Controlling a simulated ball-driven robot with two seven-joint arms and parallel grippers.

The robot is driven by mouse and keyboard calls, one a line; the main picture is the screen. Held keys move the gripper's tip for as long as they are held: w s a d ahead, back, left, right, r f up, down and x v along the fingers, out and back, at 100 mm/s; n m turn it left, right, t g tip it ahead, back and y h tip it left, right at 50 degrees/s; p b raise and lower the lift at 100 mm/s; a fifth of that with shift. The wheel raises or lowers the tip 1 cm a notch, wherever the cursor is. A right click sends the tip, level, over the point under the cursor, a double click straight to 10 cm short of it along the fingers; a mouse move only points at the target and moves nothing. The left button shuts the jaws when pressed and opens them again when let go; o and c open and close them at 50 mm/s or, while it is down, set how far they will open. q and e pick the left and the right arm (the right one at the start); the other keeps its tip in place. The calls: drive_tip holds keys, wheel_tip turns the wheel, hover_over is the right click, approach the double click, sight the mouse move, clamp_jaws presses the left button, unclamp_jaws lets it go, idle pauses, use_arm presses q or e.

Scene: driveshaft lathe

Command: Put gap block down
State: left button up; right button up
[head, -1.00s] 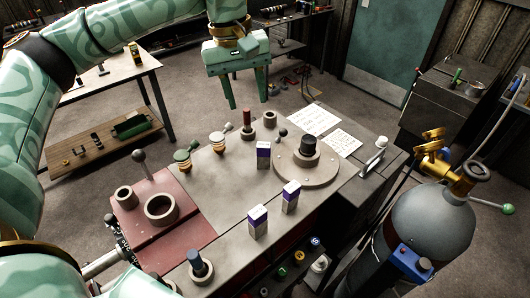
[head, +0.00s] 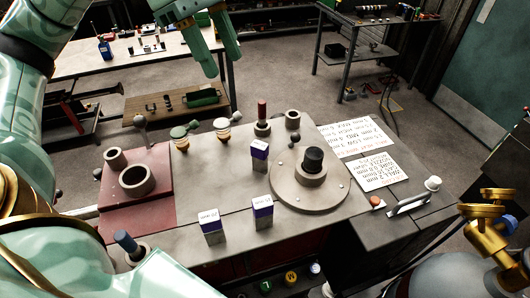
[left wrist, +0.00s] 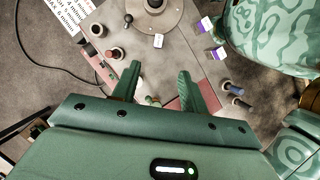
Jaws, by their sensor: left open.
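Three white gap blocks with purple tops stand upright on the grey lathe bench. One gap block (head: 260,150) is beside the round plate, and two more, (head: 262,207) and (head: 212,222), stand nearer the front edge. Which one the task means I cannot tell. My left gripper (head: 222,66) is open and empty, held high beyond the far side of the bench. Its fingers (left wrist: 158,72) are spread with nothing between them. My right gripper is out of view.
A round plate (head: 283,197) with a dark-capped post stands right of the blocks. A red plate (head: 158,213) with rings is at left. Several knobs and pegs line the back. White note sheets (head: 377,171) lie at right. A gas cylinder with brass valve (head: 488,235) stands front right.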

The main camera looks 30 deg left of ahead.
use_arm(q)
drive_tip(key=b, duration=0.1)
approach(259, 144)
drive_tip(key=x, duration=0.8)
drive_tip(key=shift+f, duration=0.35)
clamp_jaws()
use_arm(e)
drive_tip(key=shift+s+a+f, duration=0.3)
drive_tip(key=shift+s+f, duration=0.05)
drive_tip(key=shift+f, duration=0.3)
